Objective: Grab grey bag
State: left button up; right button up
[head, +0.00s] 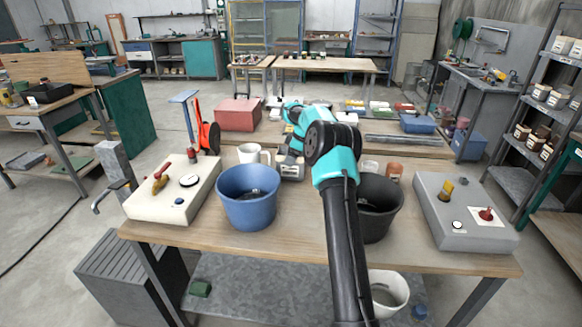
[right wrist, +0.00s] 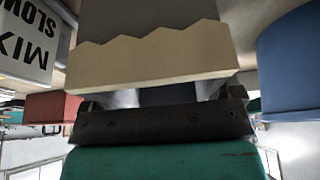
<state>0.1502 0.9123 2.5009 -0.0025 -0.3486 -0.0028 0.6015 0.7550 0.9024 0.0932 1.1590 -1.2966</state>
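In the head view my right arm reaches over the workbench, and its gripper (head: 292,157) points down behind the blue bucket. A small greyish packet (head: 292,172), apparently the grey bag, stands right under it, partly covered. In the right wrist view the bag (right wrist: 165,10) is close up, grey with a broad beige band that has a zigzag edge. My right gripper's fingers (right wrist: 165,92) show as two stubs, apart from each other, at the band's straight edge. Their tips are hidden behind the band, so their grip on the bag is unclear. My left gripper is not in view.
A dark bucket (head: 380,210) stands to the right. Control boxes (head: 160,200) and (head: 465,212) flank the bench. A box marked MIX SLOW (right wrist: 30,40) appears upside down in the wrist view.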

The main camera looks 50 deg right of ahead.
jog(key=c, duration=0.9)
jog(key=shift+r, duration=0.3)
jog(key=shift+c, duration=0.2)
notch_tip(320, 180, up, 10)
dwell(0.7)
dwell(0.6)
